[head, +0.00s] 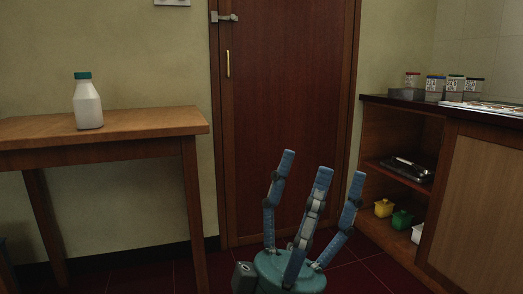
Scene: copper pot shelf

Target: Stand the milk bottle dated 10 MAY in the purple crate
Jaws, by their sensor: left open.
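A white milk bottle (87,106) with a teal cap stands upright on the wooden table at the left of the head view. I can read no date on it. My left gripper (320,176) is at the bottom middle, its three blue fingers pointing up, spread apart and empty. It is well to the right of the bottle and touches nothing. I see no purple crate in this view. My right gripper is not in view.
The wooden table (150,124) is otherwise bare where it shows. A closed brown door (290,90) is behind my gripper. At the right, a counter (483,122) carries several lidded jars; its open shelves hold a dark tray (407,168) and small yellow, green and white containers (402,219).

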